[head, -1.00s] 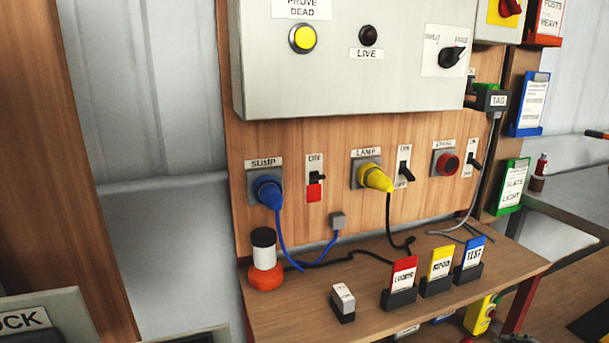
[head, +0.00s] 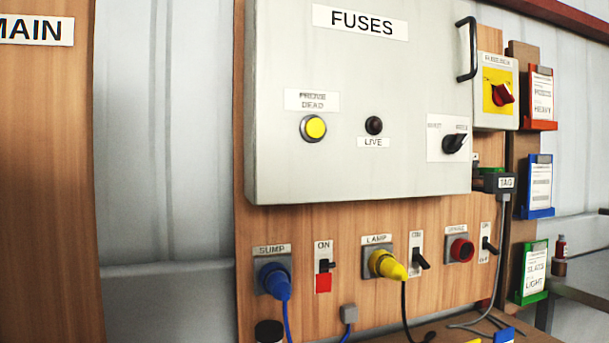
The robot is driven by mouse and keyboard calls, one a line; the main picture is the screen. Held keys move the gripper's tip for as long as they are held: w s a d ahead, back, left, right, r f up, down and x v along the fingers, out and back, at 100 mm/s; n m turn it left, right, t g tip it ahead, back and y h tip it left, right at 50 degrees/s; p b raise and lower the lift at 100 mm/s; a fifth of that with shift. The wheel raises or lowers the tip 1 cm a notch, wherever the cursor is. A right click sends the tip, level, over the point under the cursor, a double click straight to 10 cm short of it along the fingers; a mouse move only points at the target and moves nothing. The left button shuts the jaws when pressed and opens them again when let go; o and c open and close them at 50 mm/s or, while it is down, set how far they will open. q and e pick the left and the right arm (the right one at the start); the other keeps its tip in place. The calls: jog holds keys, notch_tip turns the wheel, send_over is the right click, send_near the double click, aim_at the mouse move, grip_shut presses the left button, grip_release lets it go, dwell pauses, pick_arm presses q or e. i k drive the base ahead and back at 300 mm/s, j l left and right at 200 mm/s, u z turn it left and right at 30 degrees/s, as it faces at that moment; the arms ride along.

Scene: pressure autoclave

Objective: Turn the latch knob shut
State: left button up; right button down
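The grey fuse box (head: 345,165) labelled FUSES hangs on the wooden board, its door closed against the box as far as I can see. A black latch knob (head: 454,143) sits on a white plate at the right of its door. The knob's pointer slants up to the right, towards the right-hand word on the plate; the small words are blurred. A black bar handle (head: 467,48) is at the door's upper right edge. Neither of my grippers shows in the head view.
Below the box are a blue plug (head: 273,281), a yellow plug (head: 386,264), a red socket (head: 461,250) and several switches. A red rotary switch (head: 502,94) on a yellow plate and card holders (head: 538,185) are at the right. Cables hang over the shelf below.

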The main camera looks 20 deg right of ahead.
aim_at(451, 143)
jog(key=z, duration=1.35)
